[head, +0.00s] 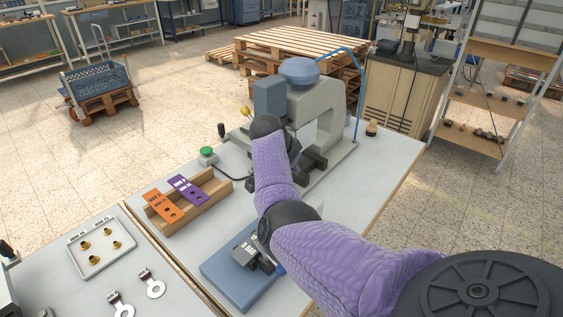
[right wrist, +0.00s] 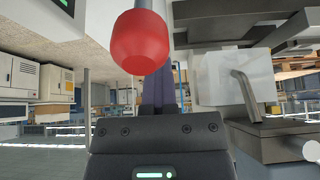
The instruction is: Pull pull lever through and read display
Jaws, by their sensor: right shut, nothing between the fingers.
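A red rounded knob (right wrist: 140,42), which looks like the pull lever's end, hangs at the top of the right wrist view. My right gripper (right wrist: 158,88) is shut and empty. The knob overlaps its far end in the picture; I cannot tell whether they touch. In the head view my purple right arm reaches to the grey press (head: 328,125) and hides the lever and my fingers. A dark panel with a green mark (right wrist: 66,4), perhaps the display, is cut off at the wrist view's top edge; no reading is legible. My left gripper is not in view.
A wooden holder (head: 215,186) with orange and purple tags stands left of the press, near a green button (head: 206,152). A blue pad (head: 222,277) with a small dark block lies in front. A white tray (head: 75,243) holds brass pieces.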

